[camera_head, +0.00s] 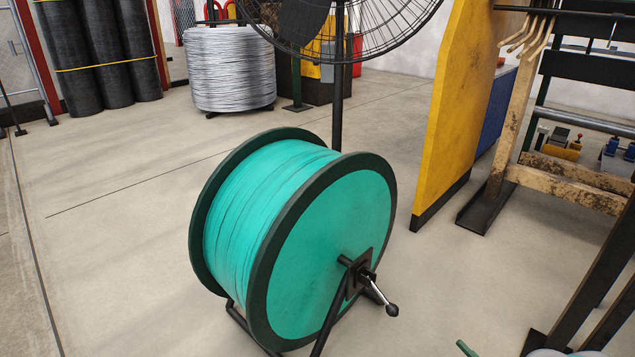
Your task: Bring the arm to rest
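Neither my gripper nor my arm can be made out in the head view. Nothing is seen held. Where my gripper is relative to the things here, and whether it is open or shut, is hidden.
A teal wire spool (325,235) with dark rims stands on a black frame, its crank handle (391,309) sticking out front right. A black fan (340,20) stands behind it. A yellow panel (470,110) and a worn rack (510,120) stand right. The floor (110,240) at left is clear.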

